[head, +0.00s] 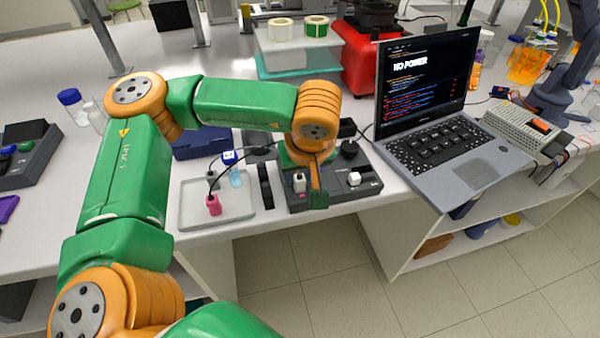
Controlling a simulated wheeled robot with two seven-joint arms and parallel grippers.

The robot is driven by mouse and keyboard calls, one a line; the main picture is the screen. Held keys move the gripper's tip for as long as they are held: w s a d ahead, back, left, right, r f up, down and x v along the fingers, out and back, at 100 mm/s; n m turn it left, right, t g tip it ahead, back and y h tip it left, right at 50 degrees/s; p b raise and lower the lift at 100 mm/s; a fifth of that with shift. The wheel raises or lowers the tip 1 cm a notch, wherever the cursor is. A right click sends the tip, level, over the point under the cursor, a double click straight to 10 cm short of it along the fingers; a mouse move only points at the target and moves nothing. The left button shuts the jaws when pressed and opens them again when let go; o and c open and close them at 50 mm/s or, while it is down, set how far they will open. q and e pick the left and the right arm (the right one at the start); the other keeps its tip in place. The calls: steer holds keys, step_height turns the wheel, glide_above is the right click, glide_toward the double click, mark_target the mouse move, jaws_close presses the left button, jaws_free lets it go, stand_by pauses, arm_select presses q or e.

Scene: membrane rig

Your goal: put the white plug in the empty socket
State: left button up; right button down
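My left gripper (318,192) points down over the front of a dark grey power box (335,195) at the bench's front edge. Its fingers overlap from this angle, so I cannot tell whether they are open or shut. A small white plug-like piece (299,183) stands at the box's left part, just left of the fingers; I cannot tell whether they touch it. A second small white piece (354,179) sits on the box's right part, apart from the gripper. The empty socket cannot be made out; the gripper and wrist hide part of the box. My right gripper is out of view.
A shallow grey tray (187,212) at left holds a pink plug (213,204) on a black cable. An open laptop (455,160) reading "NO POWER" stands close on the right. A red device (357,65) is behind.

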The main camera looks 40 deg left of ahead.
arm_select(q)
steer(key=shift+o, duration=1.1)
steer(key=v, duration=0.7)
steer(key=shift+b, duration=0.4)
